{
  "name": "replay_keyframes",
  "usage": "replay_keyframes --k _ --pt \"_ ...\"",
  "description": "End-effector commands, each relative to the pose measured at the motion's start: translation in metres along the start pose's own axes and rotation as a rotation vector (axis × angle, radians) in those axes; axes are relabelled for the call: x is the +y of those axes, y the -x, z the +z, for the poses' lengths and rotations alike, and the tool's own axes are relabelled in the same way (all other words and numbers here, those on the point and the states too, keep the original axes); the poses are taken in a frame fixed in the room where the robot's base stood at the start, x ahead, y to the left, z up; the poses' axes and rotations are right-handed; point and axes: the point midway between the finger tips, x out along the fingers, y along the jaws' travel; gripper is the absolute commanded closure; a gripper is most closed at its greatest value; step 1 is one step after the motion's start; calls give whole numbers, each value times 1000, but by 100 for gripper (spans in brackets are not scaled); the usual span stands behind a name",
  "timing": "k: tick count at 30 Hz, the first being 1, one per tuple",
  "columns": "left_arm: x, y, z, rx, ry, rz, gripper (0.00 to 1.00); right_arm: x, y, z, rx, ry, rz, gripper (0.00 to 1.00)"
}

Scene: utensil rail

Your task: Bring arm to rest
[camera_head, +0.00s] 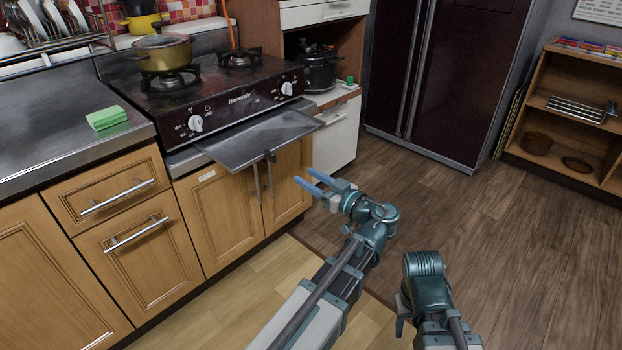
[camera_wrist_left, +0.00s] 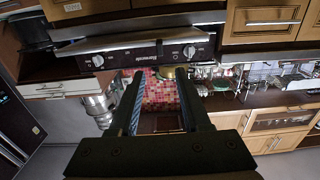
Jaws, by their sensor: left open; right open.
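My left arm reaches up from the bottom of the head view. Its gripper (camera_head: 305,176) has two blue fingers standing apart with nothing between them. It is in the air, to the right of the lower cabinet doors. In the left wrist view the fingers (camera_wrist_left: 159,75) are also apart and empty, against an upside-down view of the stove and the tiled wall. A teal joint of my right arm (camera_head: 427,282) shows at the lower right of the head view.
A metal plate (camera_head: 258,141) sticks out from the front of the stove (camera_head: 223,104), up and left of my left gripper. A yellow pot (camera_head: 163,55) stands on the stove. A green sponge (camera_head: 106,118) lies on the counter. Open wooden floor (camera_head: 480,240) lies to the right.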

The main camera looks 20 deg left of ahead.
Motion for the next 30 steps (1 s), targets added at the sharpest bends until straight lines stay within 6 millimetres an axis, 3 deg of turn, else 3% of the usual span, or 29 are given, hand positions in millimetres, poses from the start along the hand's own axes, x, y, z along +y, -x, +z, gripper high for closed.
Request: replay_keyframes --k 8,11,14,17,21,24,30 --pt "-1 0 2 -8 -7 0 52 0 0 0 0 0 0 50" --pt "-6 4 17 -76 -68 -1 52 0 0 0 0 0 0 50" --pt "-18 17 51 -233 -217 13 52 0 0 0 0 0 0 50" --pt "-33 43 96 -450 -430 80 52 0 0 0 0 0 0 50" --pt "-52 95 153 -743 -730 269 52 0 0 0 0 0 0 50" --pt "-63 134 181 -903 -903 439 52 0 0 0 0 0 0 50" --pt "-81 203 210 -1102 -1138 781 52 0 0 0 0 0 0 50"
